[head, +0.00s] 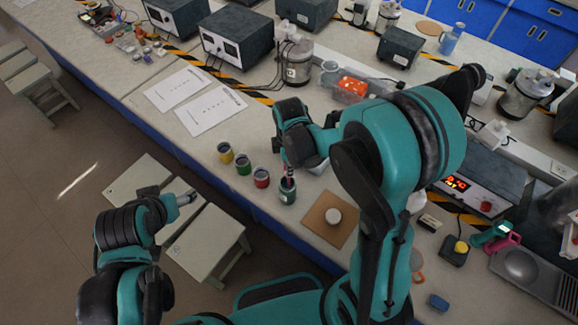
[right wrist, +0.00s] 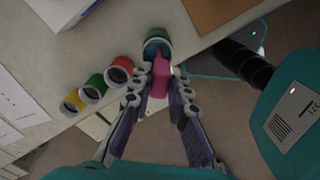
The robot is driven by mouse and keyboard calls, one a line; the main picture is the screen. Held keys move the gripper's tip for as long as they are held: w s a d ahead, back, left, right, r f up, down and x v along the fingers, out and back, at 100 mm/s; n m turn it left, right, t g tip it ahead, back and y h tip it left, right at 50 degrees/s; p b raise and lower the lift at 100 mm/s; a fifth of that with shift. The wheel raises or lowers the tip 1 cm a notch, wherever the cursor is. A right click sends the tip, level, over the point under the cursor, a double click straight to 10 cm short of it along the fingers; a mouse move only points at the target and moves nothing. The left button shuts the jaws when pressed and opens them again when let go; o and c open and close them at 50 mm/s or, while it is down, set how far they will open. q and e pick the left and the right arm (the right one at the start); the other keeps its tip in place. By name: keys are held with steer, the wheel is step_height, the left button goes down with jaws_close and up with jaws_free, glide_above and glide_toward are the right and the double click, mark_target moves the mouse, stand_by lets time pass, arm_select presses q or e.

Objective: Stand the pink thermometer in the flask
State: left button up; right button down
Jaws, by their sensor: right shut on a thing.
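My right gripper (head: 286,163) is shut on the pink thermometer (head: 289,173), just above a dark teal flask (head: 287,193) at the near table edge. In the right wrist view, the pink thermometer (right wrist: 160,78) sits between the fingertips of the right gripper (right wrist: 161,82). Its far end overlaps the mouth of the teal flask (right wrist: 155,40). I cannot tell how deep it reaches inside. The flask stands upright. My left gripper (head: 186,198) is over the stools, away from the table, and its fingers are not clear.
Red (head: 262,178), green (head: 243,164) and yellow (head: 226,153) cups stand in a row left of the flask. A brown board (head: 318,220) with a white disc lies to its right. White papers (head: 208,110) lie behind. Stools (head: 212,240) stand below the table edge.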

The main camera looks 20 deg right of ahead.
steer(key=shift+f, duration=0.3)
steer(key=c, duration=1.4)
jaws_free()
steer(key=shift+r, duration=0.1)
step_height(320, 180, up, 12)
